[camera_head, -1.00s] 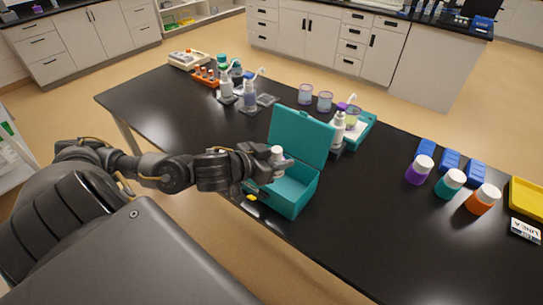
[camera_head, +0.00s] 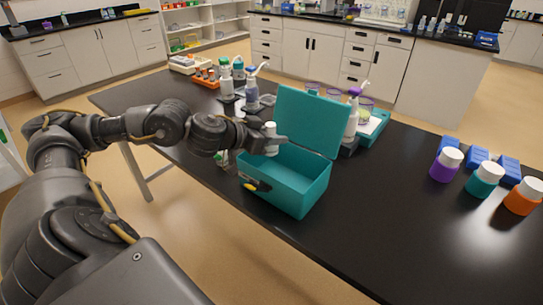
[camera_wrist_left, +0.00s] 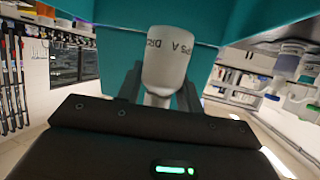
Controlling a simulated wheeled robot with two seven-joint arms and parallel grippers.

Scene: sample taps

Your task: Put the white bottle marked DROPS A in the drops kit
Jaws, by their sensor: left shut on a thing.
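My left gripper (camera_head: 272,143) is shut on a white bottle (camera_head: 270,133). The bottle is upright at the left part of the opening of a teal box (camera_head: 280,196), the drops kit, whose lid (camera_head: 313,120) stands open. I cannot tell how far the bottle's base is above the box's floor. In the left wrist view the bottle (camera_wrist_left: 165,60) sits between the fingers, its printed letters upside down and partly readable as DROPS A, with teal walls behind it. My right gripper is not in view.
Behind the lid is a spray bottle (camera_head: 352,118) near a teal tray (camera_head: 378,126). Purple (camera_head: 445,166), teal (camera_head: 485,181) and orange (camera_head: 523,197) jars with white caps stand at right. Bottles and an orange rack (camera_head: 207,79) are at back left. The black table (camera_head: 380,215) is clear right of the box.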

